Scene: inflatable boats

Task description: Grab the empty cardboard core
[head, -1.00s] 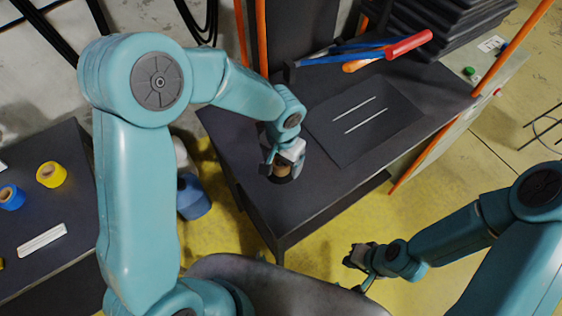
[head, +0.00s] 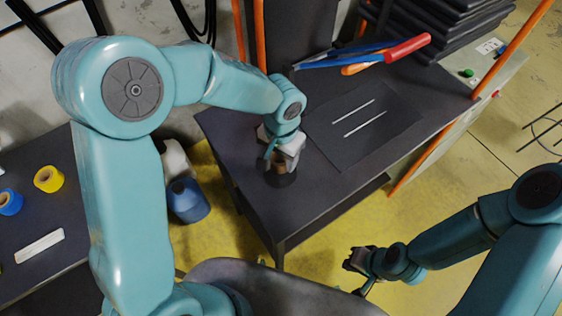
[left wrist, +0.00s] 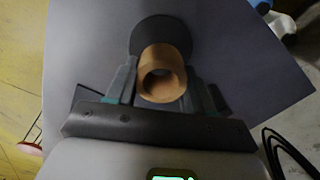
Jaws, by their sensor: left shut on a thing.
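The brown cardboard core (head: 279,163) is a short hollow tube. In the left wrist view the core (left wrist: 162,72) shows its open end between the two fingers. My left gripper (head: 283,160) is shut on it, with one finger on each side. A round black base (head: 281,180) is on the dark table just below the core, and it also shows behind the core in the left wrist view (left wrist: 160,34). My right gripper (head: 354,259) hangs away from the table at the lower right; its fingers are too small to read.
The dark table (head: 320,200) carries a flat dark sheet with two white strips (head: 365,122) and tools with red and blue handles (head: 407,47). Blue and yellow spools (head: 48,179) stand on a left table. Orange posts (head: 430,140) rise near the right edge.

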